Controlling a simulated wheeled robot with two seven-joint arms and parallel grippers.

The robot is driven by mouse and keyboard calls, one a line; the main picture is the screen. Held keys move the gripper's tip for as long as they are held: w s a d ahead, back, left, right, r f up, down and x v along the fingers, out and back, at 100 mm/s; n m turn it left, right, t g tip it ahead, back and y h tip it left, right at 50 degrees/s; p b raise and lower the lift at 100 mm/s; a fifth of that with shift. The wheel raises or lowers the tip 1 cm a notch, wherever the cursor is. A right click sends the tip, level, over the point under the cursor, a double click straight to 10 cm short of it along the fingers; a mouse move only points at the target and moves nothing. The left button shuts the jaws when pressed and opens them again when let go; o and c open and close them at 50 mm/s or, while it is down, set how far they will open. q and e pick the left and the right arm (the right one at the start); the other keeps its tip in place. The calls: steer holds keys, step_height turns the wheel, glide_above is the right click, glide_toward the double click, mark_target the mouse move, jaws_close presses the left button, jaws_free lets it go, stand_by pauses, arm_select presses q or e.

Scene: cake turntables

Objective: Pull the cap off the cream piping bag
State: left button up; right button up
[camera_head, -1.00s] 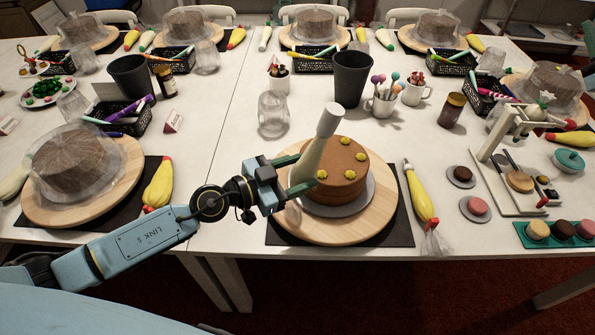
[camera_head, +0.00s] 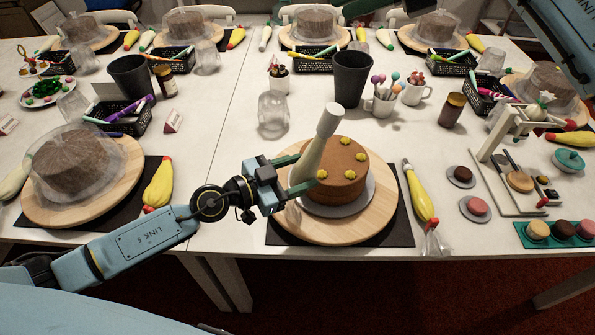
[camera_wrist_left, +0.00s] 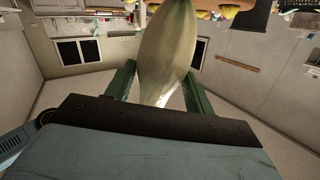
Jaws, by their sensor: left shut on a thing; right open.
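The pale cap (camera_head: 329,121) sits on the bag's upper end. In the left wrist view the bag (camera_wrist_left: 167,50) rises between the green fingers (camera_wrist_left: 158,88); its cap is out of that picture. My right gripper (camera_head: 352,9) shows only partly at the top edge of the head view, open and far from the bag.
The chocolate cake (camera_head: 345,187) with yellow dollops stands on a wooden turntable (camera_head: 378,217). A yellow piping bag (camera_head: 419,194) lies to its right. A dark cup (camera_head: 352,78) and a clear jar (camera_head: 272,115) stand behind. Bare table lies left of the turntable.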

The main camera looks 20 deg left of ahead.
steer(key=s+a+f+n+h, duration=0.1)
steer(key=s+f+n+h, duration=0.15)
steer(key=f+h, duration=0.2)
steer(key=t+h, duration=0.1)
steer(key=h, duration=0.4)
glide_above(335, 109)
steer(key=d, duration=0.2)
step_height(335, 109, down, 4)
steer(key=shift+n, duration=0.45)
steer(key=shift+w+x, duration=0.2)
steer(key=shift+x, duration=3.8)
steer(key=shift+d, duration=0.1)
steer(key=c, duration=0.9)
steer(key=shift+v, duration=2.85)
steer(key=shift+d, duration=0.1)
